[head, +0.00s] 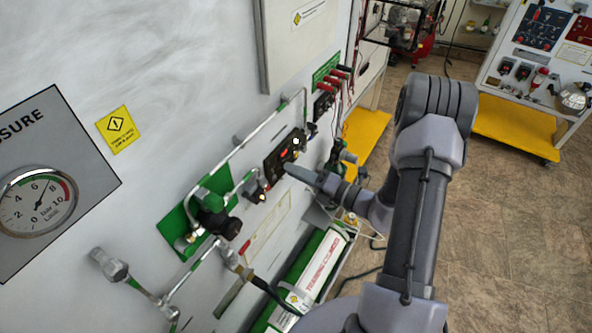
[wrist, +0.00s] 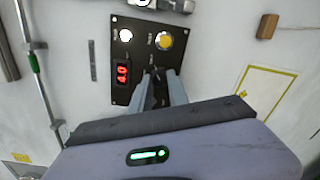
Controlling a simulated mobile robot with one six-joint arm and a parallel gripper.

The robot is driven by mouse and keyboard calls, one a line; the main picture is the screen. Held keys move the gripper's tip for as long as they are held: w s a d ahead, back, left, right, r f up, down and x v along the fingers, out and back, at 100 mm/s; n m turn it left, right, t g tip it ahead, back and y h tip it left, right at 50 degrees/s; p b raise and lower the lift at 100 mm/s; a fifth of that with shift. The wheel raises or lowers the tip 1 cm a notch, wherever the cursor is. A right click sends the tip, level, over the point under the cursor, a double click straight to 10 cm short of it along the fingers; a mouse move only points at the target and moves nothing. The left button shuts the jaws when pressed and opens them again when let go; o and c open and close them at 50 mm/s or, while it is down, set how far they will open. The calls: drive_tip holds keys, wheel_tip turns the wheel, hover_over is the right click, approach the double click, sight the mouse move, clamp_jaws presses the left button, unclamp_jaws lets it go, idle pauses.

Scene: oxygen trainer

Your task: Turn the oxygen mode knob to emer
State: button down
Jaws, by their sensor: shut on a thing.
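A black control panel (wrist: 122,88) hangs on the white wall, with a red digital display (wrist: 123,73), a white round fitting (wrist: 126,35) and a yellow round fitting (wrist: 164,40). In the head view the panel (head: 272,160) is small, with its red display (head: 285,153) lit. My gripper (wrist: 158,74) reaches the panel's lower right part in the wrist view. Its fingers are close together, shut on a dark knob (wrist: 158,92) that they mostly hide. The knob's pointer and mode labels are too small to read. In the head view my gripper (head: 291,169) touches or nearly touches the panel.
Pipes and a valve on a green plate (head: 190,212) are left of the panel. A pressure gauge (head: 37,203) is further left. A green and white cylinder (head: 310,275) lies below. Red-handled leads (head: 335,76) are beyond the panel. Open floor (head: 520,220) is at right.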

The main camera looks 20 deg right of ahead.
drive_tip(key=c, duration=1.3)
unclamp_jaws()
drive_tip(key=shift+o, duration=0.2)
drive_tip(key=v, duration=1.7)
drive_tip(key=shift+b, duration=0.35)
drive_tip(key=shift+s, duration=0.1)
